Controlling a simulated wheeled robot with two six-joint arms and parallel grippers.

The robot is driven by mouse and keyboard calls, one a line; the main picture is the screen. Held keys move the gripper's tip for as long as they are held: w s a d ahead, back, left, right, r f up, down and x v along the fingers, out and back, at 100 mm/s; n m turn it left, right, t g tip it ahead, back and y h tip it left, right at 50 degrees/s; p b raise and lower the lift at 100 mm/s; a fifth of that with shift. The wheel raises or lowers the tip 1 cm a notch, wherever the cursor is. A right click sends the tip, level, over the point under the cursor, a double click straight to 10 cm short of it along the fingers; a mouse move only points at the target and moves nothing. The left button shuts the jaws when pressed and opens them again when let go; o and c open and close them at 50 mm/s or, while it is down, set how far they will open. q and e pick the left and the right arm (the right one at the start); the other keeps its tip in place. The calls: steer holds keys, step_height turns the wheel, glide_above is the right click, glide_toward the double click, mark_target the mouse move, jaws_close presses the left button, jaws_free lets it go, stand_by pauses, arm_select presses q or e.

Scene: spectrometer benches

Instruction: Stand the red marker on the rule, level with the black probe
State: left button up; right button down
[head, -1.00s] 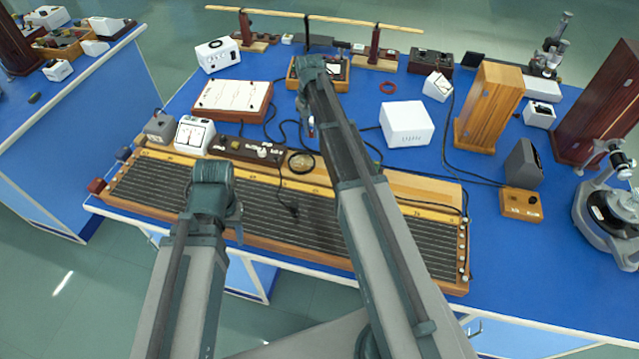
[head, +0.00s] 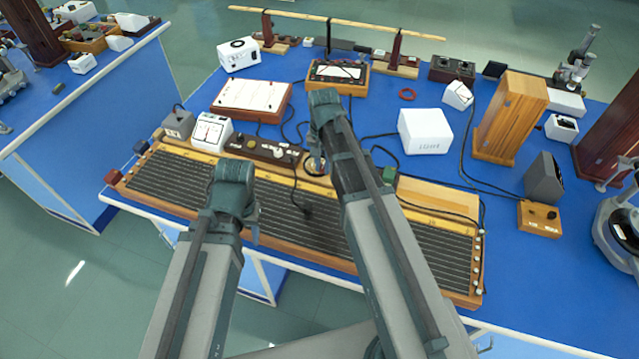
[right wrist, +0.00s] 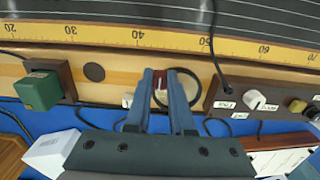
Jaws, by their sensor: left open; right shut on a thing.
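The red marker (right wrist: 161,73) is held between the fingertips of my right gripper (right wrist: 160,80) in the right wrist view, above the wooden board beside the rule. Most of it is hidden by the fingers. The black probe (head: 306,209) rests over the wires in the head view.
A round ring (right wrist: 181,88) lies beside the right fingers. A green block (right wrist: 38,91) and a dark control strip (right wrist: 262,98) stand along the board. A white box (head: 425,131) and a wooden cabinet (head: 510,118) are to the right. Cables cross the blue table.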

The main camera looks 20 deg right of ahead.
mark_target(320, 190)
steer(key=shift+s+a+f, duration=0.1)
steer(key=shift+s+a, duration=0.3)
steer(key=shift+s, duration=0.4)
steer(key=shift+s+a+f+b, duration=0.5)
steer(key=shift+s+f+b, duration=0.2)
steer(key=shift+s+b, duration=0.1)
step_height(320, 190, down, 3)
steer(key=shift+w+r+b, duration=0.15)
steer(key=shift+r+b, duration=0.05)
steer(key=shift+b, duration=1)
steer(key=shift+r, duration=0.2)
steer(key=shift+f, duration=0.15)
steer(key=c, duration=0.8)
jaws_free()
